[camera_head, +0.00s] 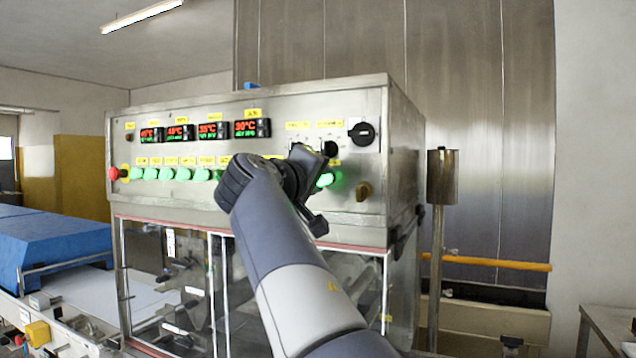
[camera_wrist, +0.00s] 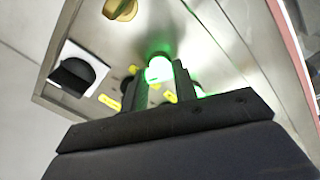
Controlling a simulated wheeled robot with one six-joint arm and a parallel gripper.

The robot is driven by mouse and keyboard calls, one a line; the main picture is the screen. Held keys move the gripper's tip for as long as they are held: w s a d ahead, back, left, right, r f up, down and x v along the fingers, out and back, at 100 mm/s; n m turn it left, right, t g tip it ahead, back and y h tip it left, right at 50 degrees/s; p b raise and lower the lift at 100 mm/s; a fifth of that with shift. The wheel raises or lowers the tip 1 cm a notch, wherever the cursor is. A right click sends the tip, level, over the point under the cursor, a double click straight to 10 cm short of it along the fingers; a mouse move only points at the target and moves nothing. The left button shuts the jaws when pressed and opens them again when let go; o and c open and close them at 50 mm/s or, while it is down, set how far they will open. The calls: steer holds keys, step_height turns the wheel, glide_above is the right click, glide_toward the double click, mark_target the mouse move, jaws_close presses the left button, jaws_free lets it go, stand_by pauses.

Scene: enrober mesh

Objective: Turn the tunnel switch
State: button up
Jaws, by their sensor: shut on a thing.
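The control panel (camera_head: 290,205) of a steel machine carries a row of green-lit switches (camera_head: 184,174). My gripper (camera_wrist: 160,69) is shut on a green-lit switch (camera_wrist: 157,71) near the right end of the row, with one dark finger on each side. In the head view this lit switch (camera_head: 325,180) shows just right of my gripper (camera_head: 318,160), partly hidden by it. The labels are too small to read, so I cannot tell by name which one is the tunnel switch. The knob's turn angle is not clear.
A black rotary switch (camera_head: 362,133) and a brass-coloured knob (camera_head: 363,191) sit right of my gripper. Red digital displays (camera_head: 252,128) line the panel's upper part. A red emergency button (camera_head: 114,174) is at the left end. Glass doors (camera_head: 170,280) lie below.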

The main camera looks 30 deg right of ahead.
steer(key=shift+f, duration=0.1)
steer(key=o, duration=1)
steer(key=b+v, duration=0.2)
steer(key=v, duration=0.8)
steer(key=shift+s+a, duration=0.3)
steer(key=shift+w+d, duration=0.1)
steer(key=p+x, duration=0.2)
steer(key=x, duration=0.8)
steer(key=shift+w+d, duration=0.2)
steer(key=shift+d, duration=0.05)
